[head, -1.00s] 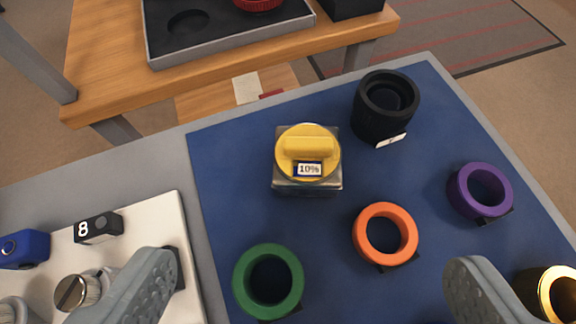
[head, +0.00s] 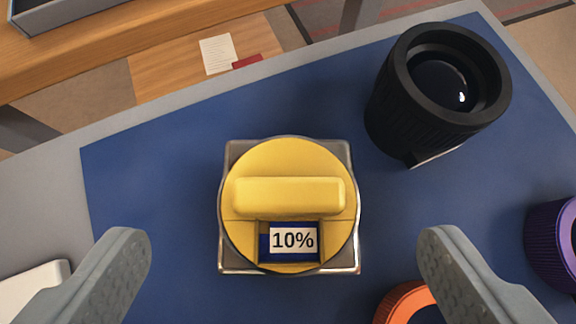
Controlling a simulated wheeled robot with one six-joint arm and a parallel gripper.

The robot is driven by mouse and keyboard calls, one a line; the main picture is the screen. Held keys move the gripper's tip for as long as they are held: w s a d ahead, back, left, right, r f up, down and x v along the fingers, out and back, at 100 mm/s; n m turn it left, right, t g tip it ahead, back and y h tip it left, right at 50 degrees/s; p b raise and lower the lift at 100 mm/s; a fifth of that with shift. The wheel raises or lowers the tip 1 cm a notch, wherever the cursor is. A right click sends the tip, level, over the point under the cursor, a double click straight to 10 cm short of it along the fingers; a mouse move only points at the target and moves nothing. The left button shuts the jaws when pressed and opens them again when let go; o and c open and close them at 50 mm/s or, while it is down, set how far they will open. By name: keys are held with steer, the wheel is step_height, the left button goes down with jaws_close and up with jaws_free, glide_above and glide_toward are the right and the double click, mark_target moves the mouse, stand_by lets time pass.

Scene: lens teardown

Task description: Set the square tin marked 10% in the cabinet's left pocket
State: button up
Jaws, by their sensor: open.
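The square tin (head: 230,262) is metal, with a round yellow lid (head: 290,160) that has a raised bar handle and a label reading 10%. It sits upright on the blue mat (head: 150,170), near the middle of the view. My gripper (head: 285,250) is open, with one finger on each side of the tin in the picture. The fingers are apart from it and hold nothing. The cabinet and its left pocket do not show.
A black lens barrel (head: 400,110) stands close behind and right of the tin. An orange ring (head: 405,300) and a purple ring (head: 552,245) lie to the right. A white tray (head: 35,290) is at the left edge. A wooden table (head: 130,45) stands beyond.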

mark_target(289, 210)
steer(key=shift+x, duration=3.7)
steer(key=shift+w+d+r, duration=0.1)
steer(key=c, duration=1.2)
